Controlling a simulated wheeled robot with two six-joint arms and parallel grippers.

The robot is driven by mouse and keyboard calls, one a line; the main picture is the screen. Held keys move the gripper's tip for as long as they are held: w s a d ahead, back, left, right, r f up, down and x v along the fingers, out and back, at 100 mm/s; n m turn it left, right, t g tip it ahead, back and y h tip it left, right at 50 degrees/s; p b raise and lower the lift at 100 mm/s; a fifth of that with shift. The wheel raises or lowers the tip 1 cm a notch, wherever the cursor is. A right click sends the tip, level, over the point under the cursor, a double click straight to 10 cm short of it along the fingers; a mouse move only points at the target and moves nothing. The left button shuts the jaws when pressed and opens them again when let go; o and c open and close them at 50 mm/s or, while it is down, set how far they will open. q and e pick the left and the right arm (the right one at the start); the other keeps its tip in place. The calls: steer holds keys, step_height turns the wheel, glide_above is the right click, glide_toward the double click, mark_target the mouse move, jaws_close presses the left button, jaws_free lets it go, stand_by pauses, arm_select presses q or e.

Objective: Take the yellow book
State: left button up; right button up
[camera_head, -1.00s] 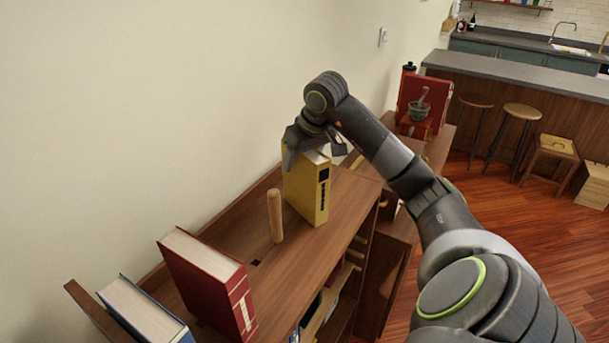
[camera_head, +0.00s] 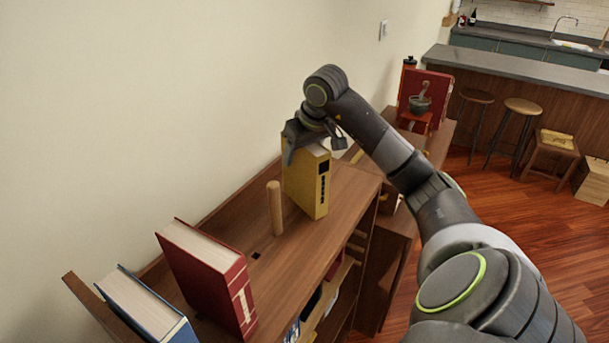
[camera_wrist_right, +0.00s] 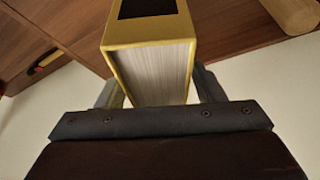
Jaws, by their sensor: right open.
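The yellow book (camera_head: 307,185) stands upright on the wooden shelf top, with a dark label on its spine. My right gripper (camera_head: 312,143) is over the top of the book, pointing down, with its jaws open and one finger on each side. In the right wrist view, the book's page block (camera_wrist_right: 158,72) and yellow cover lie between the two fingers of the right gripper (camera_wrist_right: 155,88). Small gaps seem to show beside the book; contact is hard to tell. My left gripper is not in view.
A wooden peg (camera_head: 275,208) stands just left of the yellow book. A red book (camera_head: 208,280) and a blue book (camera_head: 148,308) stand nearer on the shelf top (camera_head: 300,245). A mortar (camera_head: 419,104) and another red book (camera_head: 437,88) are farther back. The wall runs close behind.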

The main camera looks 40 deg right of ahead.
stand_by(0.5)
jaws_close()
stand_by(0.3)
